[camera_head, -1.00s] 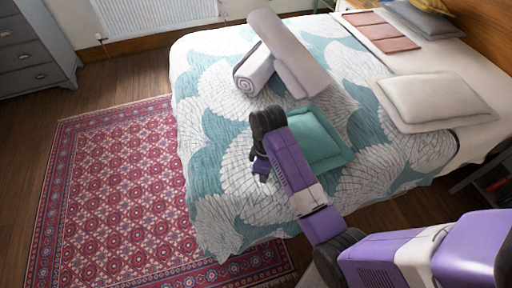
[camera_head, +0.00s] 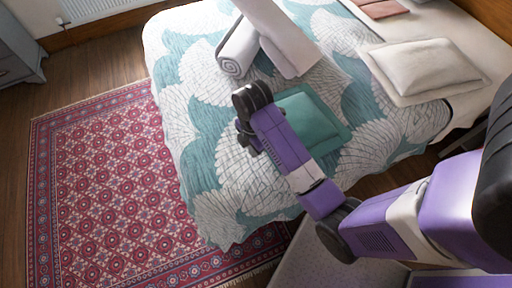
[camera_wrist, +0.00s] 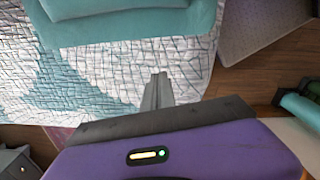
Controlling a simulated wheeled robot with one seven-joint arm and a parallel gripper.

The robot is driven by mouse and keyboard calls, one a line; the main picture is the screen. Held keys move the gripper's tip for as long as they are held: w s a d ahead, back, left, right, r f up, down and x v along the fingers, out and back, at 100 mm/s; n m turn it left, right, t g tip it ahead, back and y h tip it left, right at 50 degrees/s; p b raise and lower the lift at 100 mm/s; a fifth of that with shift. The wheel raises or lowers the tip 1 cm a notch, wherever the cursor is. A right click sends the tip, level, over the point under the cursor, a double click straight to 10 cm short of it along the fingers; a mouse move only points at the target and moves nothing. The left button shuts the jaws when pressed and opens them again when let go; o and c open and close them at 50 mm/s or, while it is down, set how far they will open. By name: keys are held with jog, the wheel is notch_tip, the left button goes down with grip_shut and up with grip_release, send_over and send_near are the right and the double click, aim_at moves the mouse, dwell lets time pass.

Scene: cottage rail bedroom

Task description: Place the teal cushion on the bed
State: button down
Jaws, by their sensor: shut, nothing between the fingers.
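The teal cushion (camera_head: 312,122) lies flat on the bed (camera_head: 205,165), on the teal and white patterned cover, partly hidden behind my arm. It also shows at the top of the wrist view (camera_wrist: 130,22). My gripper (camera_head: 247,138) is over the bed to the left of the cushion in the head view. In the wrist view my gripper's fingers (camera_wrist: 157,88) are together and empty, over the white part of the cover, apart from the cushion.
A rolled grey-white towel or blanket (camera_head: 238,50) lies on the bed. A pale pillow (camera_head: 425,68) lies at its right. A red patterned rug (camera_head: 105,180) covers the floor at left. A grey dresser (camera_head: 18,50) stands at the far left.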

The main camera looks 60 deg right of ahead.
notch_tip(320, 180, down, 8)
jog(key=shift+s+d+r, duration=0.1)
jog(key=shift+d, duration=0.05)
jog(key=shift+s+d+r+p, duration=0.1)
jog(key=shift+s+d+p, duration=0.15)
jog(key=shift+d, duration=0.35)
jog(key=shift+s+d+p, duration=0.15)
jog(key=shift+s+d, duration=0.05)
jog(key=shift+d, duration=0.35)
jog(key=shift+s+d, duration=0.25)
jog(key=shift+d, duration=0.35)
jog(key=d, duration=0.1)
jog(key=s+d+p, duration=0.1)
jog(key=shift+d, duration=0.4)
jog(key=shift+s+d, duration=0.15)
jog(key=shift+d, duration=0.25)
jog(key=shift+a, duration=0.1)
